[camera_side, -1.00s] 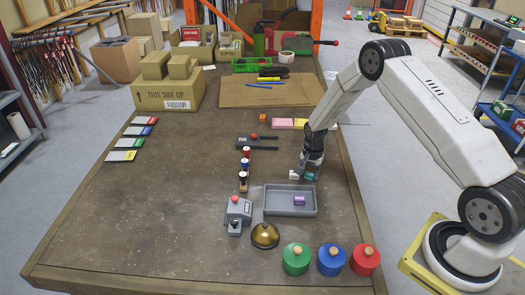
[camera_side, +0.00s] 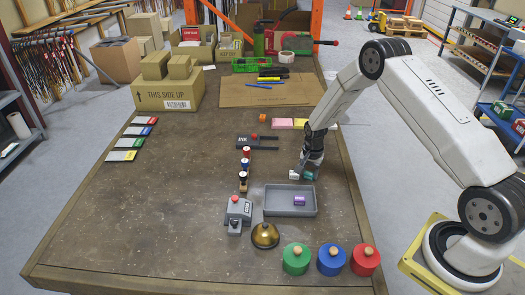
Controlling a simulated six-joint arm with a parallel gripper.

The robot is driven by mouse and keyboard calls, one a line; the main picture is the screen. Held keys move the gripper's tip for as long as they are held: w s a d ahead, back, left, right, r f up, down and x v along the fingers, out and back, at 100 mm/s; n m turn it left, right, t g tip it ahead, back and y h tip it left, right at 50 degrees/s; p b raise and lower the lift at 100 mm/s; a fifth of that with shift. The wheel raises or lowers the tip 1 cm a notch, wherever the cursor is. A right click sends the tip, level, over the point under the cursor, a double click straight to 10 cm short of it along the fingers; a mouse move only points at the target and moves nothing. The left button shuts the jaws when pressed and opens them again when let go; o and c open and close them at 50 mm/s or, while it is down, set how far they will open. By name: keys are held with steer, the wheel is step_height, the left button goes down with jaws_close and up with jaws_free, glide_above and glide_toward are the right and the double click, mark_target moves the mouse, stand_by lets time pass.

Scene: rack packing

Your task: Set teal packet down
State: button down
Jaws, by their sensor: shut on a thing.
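The teal packet (camera_side: 307,176) is small and shows at the tip of my gripper (camera_side: 301,175). My gripper points down just behind the grey tray (camera_side: 268,206), near its back edge. It is shut on the teal packet. I cannot tell whether the packet touches the table. A purple packet (camera_side: 299,201) lies inside the tray, toward its right side.
A brass bell (camera_side: 265,235) and a grey device with a red button (camera_side: 238,212) stand by the tray. Green (camera_side: 296,260), blue (camera_side: 331,261) and red (camera_side: 364,261) round lidded pots stand in front. Stamps (camera_side: 244,170) stand left of my gripper.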

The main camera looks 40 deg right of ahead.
mark_target(310, 174)
steer(key=shift+r, duration=0.45)
steer(key=shift+s+r, duration=0.2)
steer(key=shift+r, duration=1.05)
steer(key=s+a+r, duration=0.3)
steer(key=s+r, duration=0.6)
steer(key=s, duration=0.4)
steer(key=shift+a+r, duration=0.2)
steer(key=shift+a, duration=0.2)
steer(key=s+a+n, duration=0.1)
steer(key=a+n, duration=0.3)
steer(key=a, duration=0.7)
steer(key=shift+s+a+r+n, duration=0.3)
steer(key=shift+s+a+r, duration=0.05)
steer(key=shift+a+r, duration=0.05)
